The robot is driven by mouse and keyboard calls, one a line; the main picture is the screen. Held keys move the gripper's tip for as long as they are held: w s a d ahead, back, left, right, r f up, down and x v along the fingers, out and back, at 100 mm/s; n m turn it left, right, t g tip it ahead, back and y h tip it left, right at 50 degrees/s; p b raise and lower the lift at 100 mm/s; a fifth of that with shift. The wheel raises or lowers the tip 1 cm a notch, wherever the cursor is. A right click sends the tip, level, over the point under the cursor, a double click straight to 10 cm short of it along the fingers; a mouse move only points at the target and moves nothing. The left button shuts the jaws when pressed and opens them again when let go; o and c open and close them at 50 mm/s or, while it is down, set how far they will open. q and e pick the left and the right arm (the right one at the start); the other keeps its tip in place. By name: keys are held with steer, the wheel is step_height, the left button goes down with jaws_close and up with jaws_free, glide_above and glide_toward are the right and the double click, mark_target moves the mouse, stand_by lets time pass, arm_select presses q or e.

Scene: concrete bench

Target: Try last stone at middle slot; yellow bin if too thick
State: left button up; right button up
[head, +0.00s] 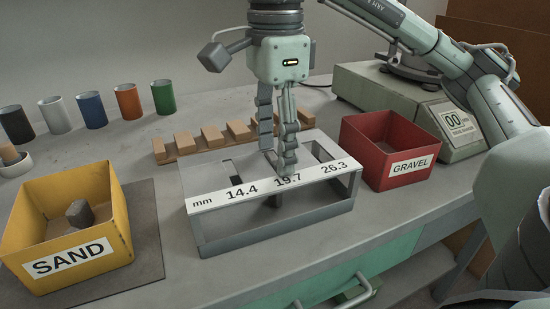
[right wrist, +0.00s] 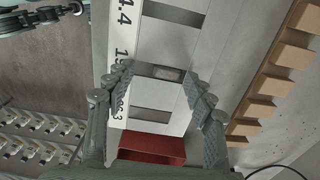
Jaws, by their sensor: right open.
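The gauge (head: 195,235) is a grey frame with a white strip marked mm 14.4, 19.7 and 26.3. My right gripper (head: 277,160) points down over the middle slot, the 19.7 one, with its fingers apart and nothing held. In the right wrist view its fingers (right wrist: 160,78) stand on either side of that slot. A small grey-brown stone (right wrist: 171,75) shows at the middle slot. A dark lump (head: 275,201) shows under the strip below 19.7; I cannot tell whether the stone is wedged or lies below. The yellow SAND bin (head: 115,205) holds one grey stone (head: 79,213).
A red GRAVEL bin (head: 360,160) stands right of the gauge and looks empty. A scale (head: 385,95) is behind it. A stepped wooden block (head: 185,150) lies behind the gauge. Several coloured cups (head: 91,110) stand at the left. Part of my other arm (right wrist: 40,15) shows at the wrist view's corner.

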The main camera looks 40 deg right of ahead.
step_height(320, 180, up, 12)
stand_by(0.9)
stand_by(0.7)
